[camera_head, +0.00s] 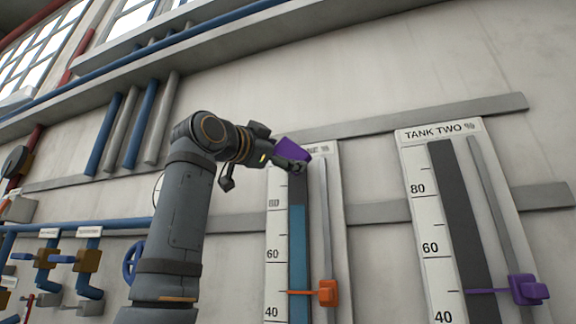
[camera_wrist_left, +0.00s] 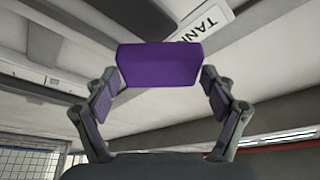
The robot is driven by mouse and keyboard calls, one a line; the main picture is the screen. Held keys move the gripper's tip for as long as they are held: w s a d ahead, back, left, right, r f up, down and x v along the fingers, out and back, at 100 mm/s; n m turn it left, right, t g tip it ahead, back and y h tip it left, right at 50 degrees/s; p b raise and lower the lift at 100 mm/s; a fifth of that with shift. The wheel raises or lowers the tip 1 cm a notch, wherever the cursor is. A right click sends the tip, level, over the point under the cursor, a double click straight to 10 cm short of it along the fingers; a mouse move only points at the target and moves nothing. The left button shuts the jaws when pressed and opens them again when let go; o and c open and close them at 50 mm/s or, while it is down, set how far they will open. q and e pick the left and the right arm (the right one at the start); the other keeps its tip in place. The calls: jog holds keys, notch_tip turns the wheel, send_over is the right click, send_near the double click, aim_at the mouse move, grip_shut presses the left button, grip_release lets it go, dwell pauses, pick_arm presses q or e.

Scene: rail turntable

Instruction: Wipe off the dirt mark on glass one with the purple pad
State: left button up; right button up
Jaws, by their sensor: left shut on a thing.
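A purple pad (camera_head: 292,149) is held by my left gripper (camera_head: 300,165) at the upper part of the tank one gauge. In the left wrist view the pad (camera_wrist_left: 160,65) sits between the two fingers of the gripper (camera_wrist_left: 160,90), which are shut on it. Glass one (camera_head: 298,235) is the tall dark tube on that gauge, with blue fill up to a little under the 80 mark. The pad and gripper cover its top and part of the gauge title. Whether the pad touches the glass I cannot tell. No dirt mark shows. My right gripper is not in view.
The tank one gauge has an orange slider (camera_head: 328,293). To its right is the tank two gauge (camera_head: 413,190) with a purple slider (camera_head: 527,289). Grey rails (camera_head: 380,213) cross the wall. Pipes and valves (camera_head: 88,258) are at lower left.

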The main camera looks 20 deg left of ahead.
pick_arm(q)
jog(key=shift+s, duration=0.85)
jog(key=shift+w, duration=0.1)
jog(key=s+b, duration=0.1)
jog(key=s, duration=0.2)
jog(key=shift+s+a, duration=0.1)
jog(key=shift+w, duration=0.2)
